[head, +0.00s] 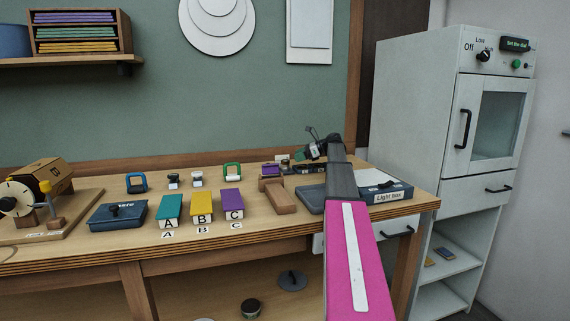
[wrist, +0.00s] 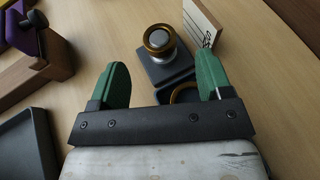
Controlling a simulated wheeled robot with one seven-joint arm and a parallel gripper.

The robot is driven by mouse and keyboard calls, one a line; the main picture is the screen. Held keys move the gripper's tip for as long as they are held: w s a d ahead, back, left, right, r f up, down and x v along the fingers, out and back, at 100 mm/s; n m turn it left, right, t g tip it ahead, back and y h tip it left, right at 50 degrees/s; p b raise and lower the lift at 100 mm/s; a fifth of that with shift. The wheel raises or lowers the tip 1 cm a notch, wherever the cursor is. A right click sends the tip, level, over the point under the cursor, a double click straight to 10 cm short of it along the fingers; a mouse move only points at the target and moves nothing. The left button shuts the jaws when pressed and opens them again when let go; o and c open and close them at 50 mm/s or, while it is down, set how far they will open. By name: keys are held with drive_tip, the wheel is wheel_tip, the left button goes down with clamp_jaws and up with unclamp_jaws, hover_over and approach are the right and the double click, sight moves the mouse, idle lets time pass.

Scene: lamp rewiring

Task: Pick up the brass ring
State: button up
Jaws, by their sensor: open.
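In the wrist view my gripper (wrist: 164,68) is open, its two green fingers spread with nothing held between them. A brass ring (wrist: 147,44) sits around the top of a silver post on a dark square base, just beyond the fingertips. A second brass-coloured ring shape (wrist: 177,93) shows lower down between the fingers, over a dark base. My gripper's crossbar partly hides it, and I cannot tell how it rests. In the head view my gripper (head: 318,146) is over the back right of the workbench, and the rings cannot be made out there.
A small labelled card (wrist: 203,20) stands upright behind the post. A wooden block with a purple part (wrist: 42,65) and a dark tray (wrist: 30,145) lie at left.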

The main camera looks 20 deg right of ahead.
sight(285, 160)
drive_tip(key=shift+x, duration=3.05)
drive_tip(key=shift+s+f, duration=0.1)
drive_tip(key=c, duration=1.1)
drive_tip(key=shift+r, duration=0.55)
drive_tip(key=r, duration=0.2)
drive_tip(key=a+r, duration=0.1)
drive_tip(key=shift+s+r, duration=0.3)
drive_tip(key=shift+s, duration=0.1)
drive_tip(key=s+a+r, duration=0.1)
drive_tip(key=a+r, duration=0.1)
drive_tip(key=a, duration=0.1)
drive_tip(key=s+a+r, duration=0.2)
drive_tip(key=a, duration=0.1)
drive_tip(key=s+a+r, duration=0.2)
drive_tip(key=a, duration=0.1)
drive_tip(key=shift+r, duration=0.15)
